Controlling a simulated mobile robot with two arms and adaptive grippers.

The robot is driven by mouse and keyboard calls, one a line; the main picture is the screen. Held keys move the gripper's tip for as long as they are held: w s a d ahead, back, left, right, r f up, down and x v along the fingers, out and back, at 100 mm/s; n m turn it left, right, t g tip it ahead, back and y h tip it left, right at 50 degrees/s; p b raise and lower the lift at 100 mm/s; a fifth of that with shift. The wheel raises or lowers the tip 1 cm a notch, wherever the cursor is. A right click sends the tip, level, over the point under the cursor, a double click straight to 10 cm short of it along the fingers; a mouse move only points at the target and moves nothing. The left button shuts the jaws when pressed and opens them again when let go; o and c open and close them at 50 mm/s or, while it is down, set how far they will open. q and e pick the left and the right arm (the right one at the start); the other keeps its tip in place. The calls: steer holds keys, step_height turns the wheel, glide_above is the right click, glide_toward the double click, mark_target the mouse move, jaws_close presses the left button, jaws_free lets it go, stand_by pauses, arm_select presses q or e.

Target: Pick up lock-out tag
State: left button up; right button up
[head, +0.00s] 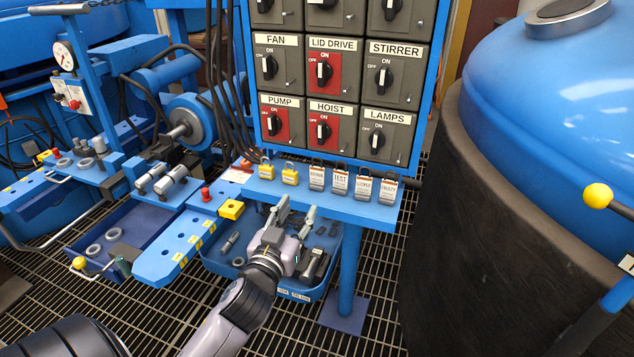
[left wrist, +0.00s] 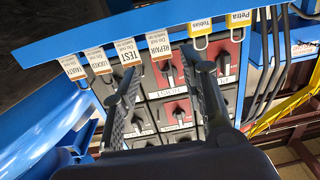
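A row of tags with small shackles stands along the blue shelf (head: 330,204) below the switch panel. Two are yellow: a left one (head: 265,171) and a right one (head: 290,176). Four-sided grey-white ones read REPAIR (head: 317,178), TEST (head: 340,183), LOCKED (head: 363,187) and FAULTY (head: 387,191). In the left wrist view the yellow ones read Tobias (left wrist: 200,26) and Petra (left wrist: 239,18). My left gripper (head: 297,208) is open and empty, in front of and below the shelf edge. In the left wrist view its fingers (left wrist: 160,60) straddle the REPAIR tag's line of sight, apart from it. My right gripper is not in view.
The switch panel (head: 335,85) rises behind the tags. A blue bin (head: 300,289) with loose parts lies below the shelf. A large blue-lidded dark vessel (head: 500,190) stands right. A blue board (head: 170,262) with a yellow block (head: 231,209) is left of the gripper.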

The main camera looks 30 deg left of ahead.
mark_target(317, 180)
arm_select(q)
steer(key=x, duration=0.8)
steer(key=shift+w+f+b, duration=0.15)
steer(key=shift+w+b, duration=0.15)
steer(key=shift+w, duration=0.05)
steer(key=x, duration=0.4)
steer(key=shift+w+f+b, duration=0.2)
steer(key=shift+w+b, duration=0.15)
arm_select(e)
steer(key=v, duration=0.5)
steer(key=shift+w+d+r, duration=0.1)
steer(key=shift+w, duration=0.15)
arm_select(q)
steer(key=shift+c, duration=0.6)
steer(key=c, duration=0.6)
steer(key=shift+s+r, duration=0.1)
steer(key=shift+r, duration=0.05)
